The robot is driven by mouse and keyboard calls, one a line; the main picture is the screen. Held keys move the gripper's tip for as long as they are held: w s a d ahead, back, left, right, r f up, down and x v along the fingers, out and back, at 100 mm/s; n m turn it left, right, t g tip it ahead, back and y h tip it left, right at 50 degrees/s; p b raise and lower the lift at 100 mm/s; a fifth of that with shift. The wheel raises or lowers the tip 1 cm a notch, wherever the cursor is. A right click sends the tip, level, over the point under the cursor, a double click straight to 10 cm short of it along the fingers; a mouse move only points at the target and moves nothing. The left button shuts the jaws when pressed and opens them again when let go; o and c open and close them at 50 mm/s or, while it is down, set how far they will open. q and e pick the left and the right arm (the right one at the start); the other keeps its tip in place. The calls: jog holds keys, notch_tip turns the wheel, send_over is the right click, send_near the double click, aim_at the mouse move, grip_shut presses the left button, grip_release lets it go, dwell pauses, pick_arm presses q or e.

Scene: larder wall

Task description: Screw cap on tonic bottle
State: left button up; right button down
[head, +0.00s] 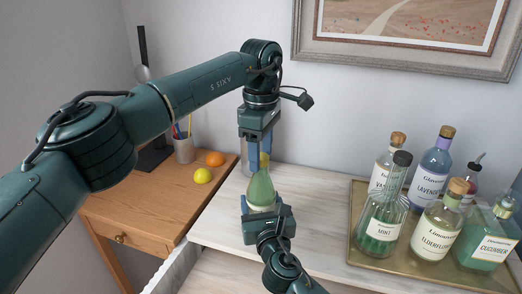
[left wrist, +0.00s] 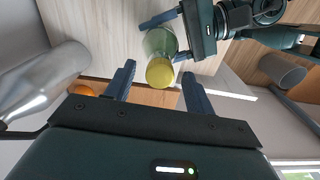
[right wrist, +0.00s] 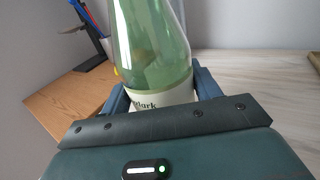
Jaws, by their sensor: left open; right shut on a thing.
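The green glass tonic bottle (head: 261,190) stands upright on the marble-patterned counter, with a pale label low on its body. My right gripper (right wrist: 160,95) is shut on the bottle's lower body around the label, which it partly hides. The yellow cap (left wrist: 159,72) sits at the top of the bottle's neck; how tightly it is seated cannot be told. My left gripper (left wrist: 159,70) points down from above and is open, its fingertips on either side of the cap with gaps. In the head view its fingers (head: 256,160) partly hide the cap and neck.
A brass tray (head: 356,255) with several bottles stands at the right. A wooden desk (head: 140,205) at the left holds a lemon (head: 202,176), an orange (head: 214,159) and a pen cup (head: 184,150). The counter between bottle and tray is clear.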

pick_arm(q)
notch_tip(320, 180, up, 8)
jog(key=shift+f, duration=0.2)
dwell(0.3)
pick_arm(e)
jog(key=shift+c, duration=1.3)
grip_release()
pick_arm(q)
jog(key=shift+f, duration=0.2)
pick_arm(e)
jog(key=s+d, duration=0.2)
jog(key=s, duration=1.1)
jog(key=shift+d, duration=0.25)
pick_arm(q)
jog(key=shift+s, duration=0.1)
